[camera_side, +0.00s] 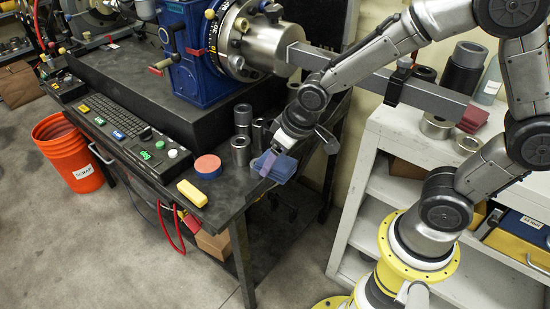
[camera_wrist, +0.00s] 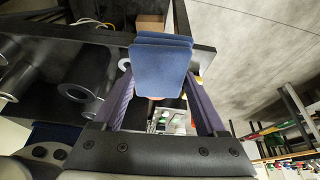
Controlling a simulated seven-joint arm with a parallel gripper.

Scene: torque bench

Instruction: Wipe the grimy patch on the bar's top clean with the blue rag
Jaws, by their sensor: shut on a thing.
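The blue rag (camera_side: 283,168) is a folded, layered pad at the right end of the dark bench in the side view. It fills the upper middle of the wrist view (camera_wrist: 161,67). My gripper (camera_side: 266,163) is shut on it, with a purple finger on each side in the wrist view (camera_wrist: 160,88). The grey bar (camera_side: 440,100) runs from the chuck to the right, passing behind my arm. My gripper and the rag are below the bar and apart from it. I cannot make out the grimy patch; my arm hides part of the bar.
Steel cylinders (camera_side: 241,150) stand beside my gripper on the bench (camera_side: 225,205). A red-topped blue puck (camera_side: 208,166) and a yellow block (camera_side: 192,193) lie near the front edge. A dark clamp (camera_side: 397,86) hangs on the bar. A white shelf (camera_side: 395,140) stands right.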

